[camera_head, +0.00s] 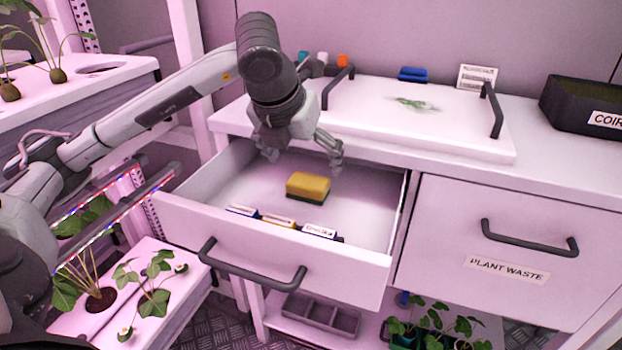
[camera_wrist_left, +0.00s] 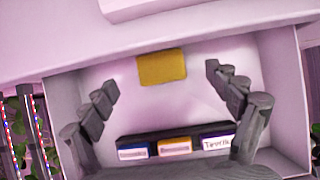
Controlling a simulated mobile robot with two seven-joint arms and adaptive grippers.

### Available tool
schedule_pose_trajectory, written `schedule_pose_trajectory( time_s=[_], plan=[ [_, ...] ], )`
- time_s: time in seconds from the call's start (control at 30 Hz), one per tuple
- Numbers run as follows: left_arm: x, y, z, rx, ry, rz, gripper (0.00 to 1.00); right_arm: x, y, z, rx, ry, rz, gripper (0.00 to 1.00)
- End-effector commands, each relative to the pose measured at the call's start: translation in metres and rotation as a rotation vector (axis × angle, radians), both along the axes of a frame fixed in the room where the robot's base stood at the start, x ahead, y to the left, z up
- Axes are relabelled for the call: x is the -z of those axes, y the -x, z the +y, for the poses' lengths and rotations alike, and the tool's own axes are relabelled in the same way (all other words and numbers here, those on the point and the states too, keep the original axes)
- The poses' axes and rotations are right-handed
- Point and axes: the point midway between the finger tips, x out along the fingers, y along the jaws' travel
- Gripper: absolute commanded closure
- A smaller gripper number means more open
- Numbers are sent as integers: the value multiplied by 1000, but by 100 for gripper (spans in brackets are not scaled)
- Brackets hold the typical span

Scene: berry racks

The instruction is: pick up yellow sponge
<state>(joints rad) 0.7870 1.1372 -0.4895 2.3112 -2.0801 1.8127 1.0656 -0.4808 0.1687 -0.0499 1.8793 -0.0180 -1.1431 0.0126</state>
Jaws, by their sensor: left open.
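A yellow sponge (camera_head: 308,186) with a dark underside lies flat in an open white drawer (camera_head: 350,262). In the left wrist view the sponge (camera_wrist_left: 162,67) shows ahead of and between the fingertips, near the drawer's back. My left gripper (camera_head: 302,166) is open and empty, pointing down above the back part of the drawer. In the left wrist view its two fingers (camera_wrist_left: 161,75) stand wide apart, with the sponge clear of both. My right gripper is in neither view.
Several small labelled boxes (camera_head: 279,220) stand along the drawer's front inside. The drawer walls and the counter edge (camera_head: 375,144) surround the gripper's space. A white tray with dark handles (camera_head: 450,128) sits on the counter above. A closed "PLANT WASTE" drawer (camera_head: 506,290) is at right.

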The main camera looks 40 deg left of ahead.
Motion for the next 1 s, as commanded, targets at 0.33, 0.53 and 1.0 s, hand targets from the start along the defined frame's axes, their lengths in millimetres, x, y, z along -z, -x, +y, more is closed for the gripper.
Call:
schedule_pose_trajectory(
  time_s=[0.33,0.53,1.0],
  plan=[
    [43,-15,7,1,2,7,11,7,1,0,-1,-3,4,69],
    [62,-26,9,4,3,1,11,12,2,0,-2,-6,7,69],
    [63,-27,9,4,3,0,38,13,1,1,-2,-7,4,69]
  ],
)
